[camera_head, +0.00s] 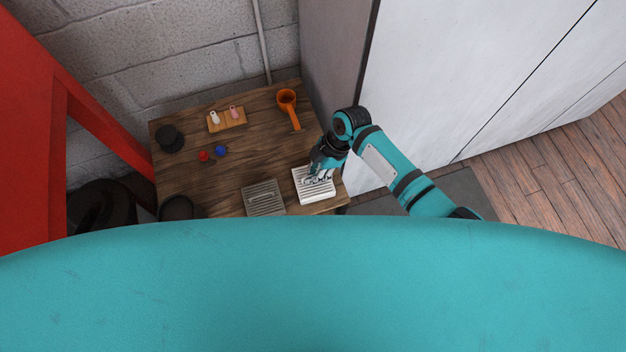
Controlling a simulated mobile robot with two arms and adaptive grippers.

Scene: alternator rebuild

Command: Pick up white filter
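The white filter (314,190) is a ribbed white square lying on the wooden table (240,150) near its front right corner. My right gripper (316,179) reaches down over the filter's upper part from the right. Its fingers cover some of the ribs. The view is too small to tell whether the fingers touch the filter or how far apart they are. My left gripper is not in view.
A grey ribbed filter (263,198) lies just left of the white one. An orange funnel-like cup (287,100), a wooden block with two small pieces (227,119), red (204,156) and blue (221,151) balls, and a black round object (170,138) stand farther back. A white cabinet (450,80) stands right.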

